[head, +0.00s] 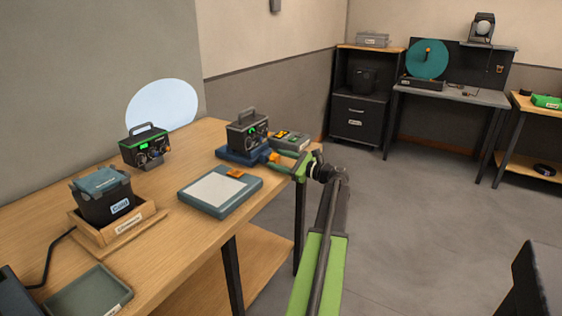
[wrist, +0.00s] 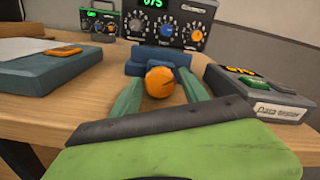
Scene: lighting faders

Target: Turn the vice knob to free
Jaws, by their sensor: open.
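The vice (head: 238,156) is a blue block on the wooden table with a grey device in it. Its orange knob (wrist: 160,82) faces me in the wrist view and carries a dark line that looks slanted. The knob shows small in the head view (head: 272,156). My gripper (wrist: 158,76) is open, with one green finger on each side of the knob. Whether a finger touches the knob I cannot tell. The device in the vice (wrist: 175,28) has a green display and several knobs. Any lettering by the vice knob is not readable.
A grey box with coloured buttons (wrist: 256,94) stands close right of the vice. A blue-grey pad with an orange tab (head: 222,190) lies to the left. A second device (head: 145,146) and a wooden tray (head: 150,213) are farther left. The floor at right is clear.

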